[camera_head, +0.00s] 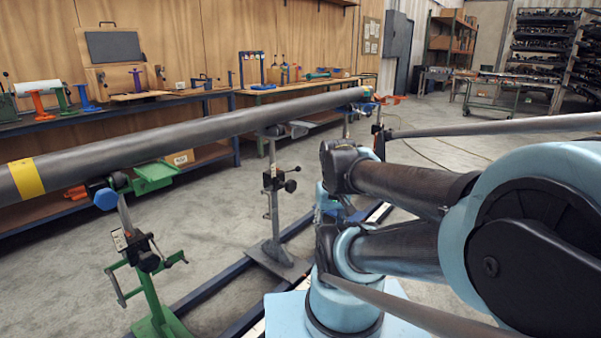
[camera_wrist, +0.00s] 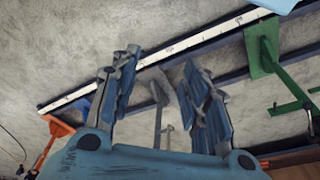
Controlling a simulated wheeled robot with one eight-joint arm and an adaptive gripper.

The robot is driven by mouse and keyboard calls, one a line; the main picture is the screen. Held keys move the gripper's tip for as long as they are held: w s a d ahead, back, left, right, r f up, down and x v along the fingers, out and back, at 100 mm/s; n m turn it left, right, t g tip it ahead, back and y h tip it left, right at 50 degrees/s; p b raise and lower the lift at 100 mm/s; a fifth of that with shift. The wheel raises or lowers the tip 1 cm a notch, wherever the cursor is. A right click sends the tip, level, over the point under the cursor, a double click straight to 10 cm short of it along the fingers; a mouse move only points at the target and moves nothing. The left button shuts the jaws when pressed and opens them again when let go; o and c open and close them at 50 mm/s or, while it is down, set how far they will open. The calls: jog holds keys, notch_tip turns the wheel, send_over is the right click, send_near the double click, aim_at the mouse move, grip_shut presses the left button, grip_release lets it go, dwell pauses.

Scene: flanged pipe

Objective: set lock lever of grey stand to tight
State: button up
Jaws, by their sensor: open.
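The grey stand (camera_head: 272,205) stands upright in the middle of the head view, under the long grey pipe (camera_head: 240,118). A dark clamp with a knob and a thin lever (camera_head: 291,184) sits on its post; the lever's exact setting is too small to tell. My gripper (camera_wrist: 161,58) shows in the wrist view with its two fingers spread apart and nothing held. A grey upright shape (camera_wrist: 159,98), apparently part of the grey stand, shows between and beyond the fingers. The lever cannot be made out there. I cannot make out my gripper in the head view.
A green stand (camera_head: 150,285) with crank handles holds the pipe at the left. A blue rail with a white scale (camera_wrist: 185,45) runs along the floor. An orange stand (camera_wrist: 60,130) is at the left of the wrist view. Workbenches (camera_head: 210,95) line the wall.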

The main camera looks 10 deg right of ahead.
jog(key=shift+s+r, duration=0.25)
jog(key=shift+s, duration=0.05)
jog(key=c, duration=0.4)
jog(key=shift+a+r, duration=0.1)
jog(key=shift+r, duration=0.15)
grip_shut()
jog(key=w+a+r+n+t+y, duration=0.1)
jog(key=w+r, duration=0.2)
jog(key=w, duration=0.6)
jog(key=w+a+r+n+t+y, duration=0.1)
jog(key=w+r+y, duration=0.15)
jog(key=w, duration=0.75)
jog(key=w+a+r+n+t+y, duration=0.15)
jog(key=w+r, duration=0.25)
jog(key=w, duration=0.5)
jog(key=w+d+f+n+t, duration=0.1)
jog(key=w+d+f, duration=0.1)
jog(key=w, duration=0.7)
jog(key=w+d+f+t+y, duration=0.1)
jog(key=w+d, duration=0.1)
jog(key=w, duration=0.8)
jog(key=w+d+f+n+t+y, duration=0.1)
jog(key=w+d+f, duration=0.1)
jog(key=w, duration=0.8)
jog(key=shift+f+n, duration=0.3)
jog(key=shift+n, duration=0.05)
jog(key=shift+w, duration=0.1)
